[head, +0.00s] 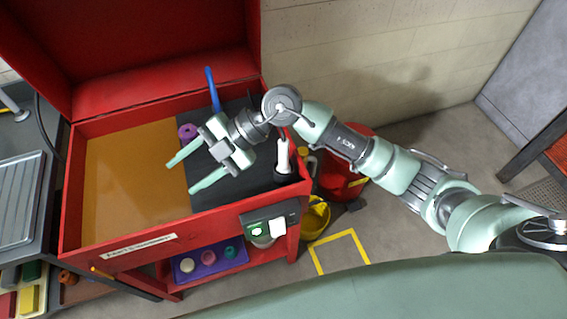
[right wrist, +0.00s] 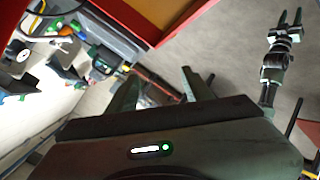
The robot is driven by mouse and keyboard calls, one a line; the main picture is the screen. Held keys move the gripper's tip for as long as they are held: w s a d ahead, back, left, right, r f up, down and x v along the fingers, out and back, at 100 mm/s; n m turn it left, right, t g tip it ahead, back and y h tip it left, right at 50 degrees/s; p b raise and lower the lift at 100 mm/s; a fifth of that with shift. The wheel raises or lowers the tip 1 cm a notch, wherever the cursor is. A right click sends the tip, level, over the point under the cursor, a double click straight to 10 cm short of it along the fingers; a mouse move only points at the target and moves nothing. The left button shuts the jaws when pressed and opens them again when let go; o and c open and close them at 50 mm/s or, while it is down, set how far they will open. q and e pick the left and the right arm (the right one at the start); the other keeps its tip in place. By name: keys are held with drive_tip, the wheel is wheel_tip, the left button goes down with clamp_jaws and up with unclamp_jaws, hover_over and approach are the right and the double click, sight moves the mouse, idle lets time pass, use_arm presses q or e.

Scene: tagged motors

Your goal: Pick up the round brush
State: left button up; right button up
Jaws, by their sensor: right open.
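My right gripper (head: 181,177) is open and empty above the red parts washer's basin, its fingers pointing left and down in the head view. Its fingers also show in the right wrist view (right wrist: 160,92), with nothing between them. A white-handled item (head: 284,157), which may be the round brush, stands upright in a dark holder at the basin's right edge. It is to the right of the gripper and apart from it; its bristles are not visible. My left gripper (right wrist: 290,19) shows small at the upper right of the right wrist view, its fingers apart.
The red washer (head: 66,200) has a raised lid, a tan floor (head: 130,170) and a dark mat (head: 262,180). A blue hose (head: 212,88) and a purple ring (head: 188,132) are near the gripper. A yellow bucket (head: 316,218) stands on the floor at right.

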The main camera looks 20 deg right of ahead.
sight(284, 141)
drive_tip(key=w+d+f+m+h, duration=0.1)
drive_tip(key=w+d+f+h, duration=0.1)
drive_tip(key=d+h, duration=0.2)
drive_tip(key=w+d+f+m+h, duration=0.1)
drive_tip(key=d+h, duration=0.3)
drive_tip(key=d, duration=0.6)
drive_tip(key=w+d+f+m+h, duration=0.2)
drive_tip(key=w+d+f+h, duration=0.1)
drive_tip(key=d, duration=0.4)
drive_tip(key=shift+w+d+f+h, duration=0.25)
drive_tip(key=shift+w+h, duration=0.15)
drive_tip(key=shift+h, duration=0.1)
drive_tip(key=shift+d+f, duration=0.15)
drive_tip(key=shift+f, duration=0.15)
wheel_tip(284, 141, down, 6)
drive_tip(key=p, duration=0.3)
drive_tip(key=shift+r, duration=0.25)
drive_tip(key=shift+f, duration=0.7)
clamp_jaws()
